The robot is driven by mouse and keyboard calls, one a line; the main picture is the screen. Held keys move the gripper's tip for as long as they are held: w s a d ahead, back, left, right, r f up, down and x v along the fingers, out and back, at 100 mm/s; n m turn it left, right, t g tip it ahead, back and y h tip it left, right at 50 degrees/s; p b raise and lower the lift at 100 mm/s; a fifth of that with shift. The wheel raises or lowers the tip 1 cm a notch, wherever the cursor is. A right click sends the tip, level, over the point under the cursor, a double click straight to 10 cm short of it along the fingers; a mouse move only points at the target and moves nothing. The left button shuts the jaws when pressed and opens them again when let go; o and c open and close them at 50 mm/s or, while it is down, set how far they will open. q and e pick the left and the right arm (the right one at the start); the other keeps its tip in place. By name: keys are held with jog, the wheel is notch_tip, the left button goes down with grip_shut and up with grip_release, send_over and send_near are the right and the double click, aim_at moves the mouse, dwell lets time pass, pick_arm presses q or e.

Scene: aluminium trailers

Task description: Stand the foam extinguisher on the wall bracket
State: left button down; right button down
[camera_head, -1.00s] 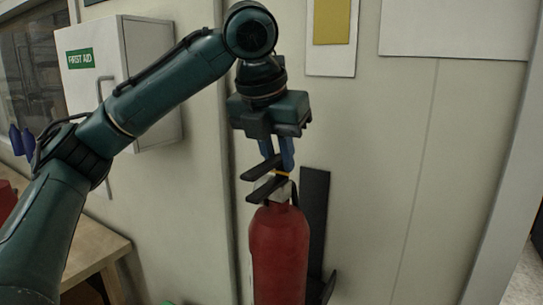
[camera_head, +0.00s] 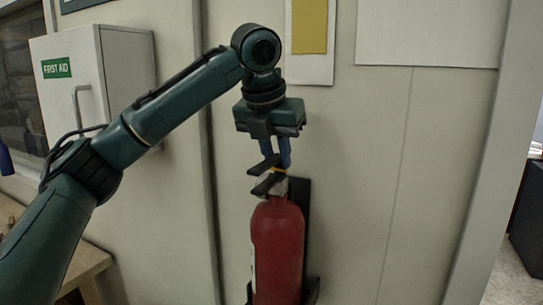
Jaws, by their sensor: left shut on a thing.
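The foam extinguisher (camera_head: 278,245) is a red upright cylinder with a metal valve head, black levers and a yellow ring at its neck. My left gripper (camera_head: 276,165) comes down from above and is shut on its head. The wall bracket (camera_head: 304,195) is a black upright plate on the wall, mostly hidden behind the extinguisher. Black bracket parts show at both sides of the extinguisher low in the picture. The extinguisher's base is out of frame, so I cannot tell whether it rests on the bracket. My right gripper is not in view.
A white first aid cabinet (camera_head: 120,75) hangs on the wall at left, behind my left arm. A wooden bench (camera_head: 85,265) stands at lower left. A white notice with a yellow panel (camera_head: 309,27) is above the bracket.

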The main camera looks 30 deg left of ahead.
pick_arm(q)
jog(key=shift+w, duration=1.25)
jog(key=shift+f, duration=0.15)
